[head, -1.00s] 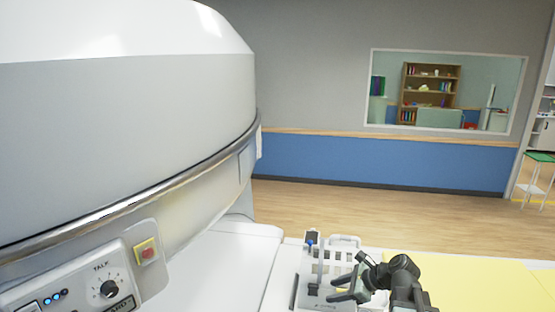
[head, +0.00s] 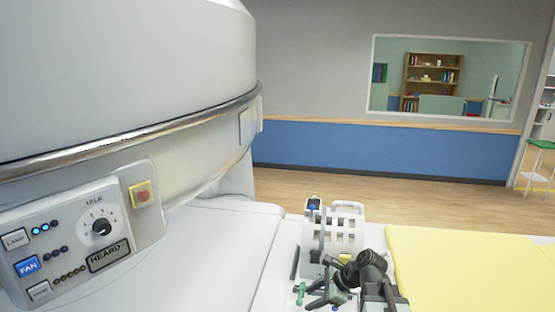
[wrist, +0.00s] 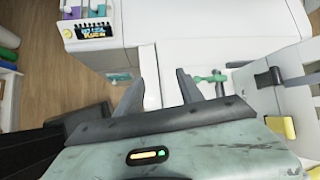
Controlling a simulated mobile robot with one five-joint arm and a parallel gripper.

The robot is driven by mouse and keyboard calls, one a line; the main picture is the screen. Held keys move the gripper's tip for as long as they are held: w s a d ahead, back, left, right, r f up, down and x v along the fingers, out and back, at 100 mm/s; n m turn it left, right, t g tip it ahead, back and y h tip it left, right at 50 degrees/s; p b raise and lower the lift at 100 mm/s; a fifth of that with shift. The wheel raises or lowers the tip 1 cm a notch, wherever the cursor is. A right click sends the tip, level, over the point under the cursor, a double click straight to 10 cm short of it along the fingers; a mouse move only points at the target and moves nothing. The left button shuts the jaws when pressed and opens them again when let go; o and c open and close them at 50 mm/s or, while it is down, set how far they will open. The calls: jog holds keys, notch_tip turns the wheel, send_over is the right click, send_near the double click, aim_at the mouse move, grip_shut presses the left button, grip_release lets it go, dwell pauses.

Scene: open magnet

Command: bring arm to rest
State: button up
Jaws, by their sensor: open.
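My gripper (head: 313,294) is low at the bottom of the head view, beside a white rack with slots (head: 345,225). In the wrist view its dark jaws (wrist: 163,88) are apart with nothing between them. My arm is folded and dark, with its joint in front of the rack's lower part. A green-handled item (wrist: 212,77) lies beyond the jaws in the wrist view; its green end (head: 301,291) also shows left of the gripper in the head view. I cannot tell whether the gripper touches anything there.
The large white magnet (head: 120,80) fills the left, with a control panel (head: 75,245) on it. A yellow surface (head: 460,270) lies to the right of my arm. Wooden floor (head: 410,190) is clear behind, up to a blue-banded wall with a window.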

jog(key=s+f+n+g+h+b, duration=0.3)
jog(key=f+n+b, duration=0.5)
jog(key=f, duration=0.7)
jog(key=s+d+f+n+h, duration=0.1)
jog(key=s+d+n+h, duration=0.3)
jog(key=n, duration=0.6)
jog(key=shift+s+d+f+n+b, duration=0.3)
jog(key=shift+s+d+f+b, duration=0.15)
jog(key=shift+d, duration=0.55)
jog(key=shift+w, duration=0.1)
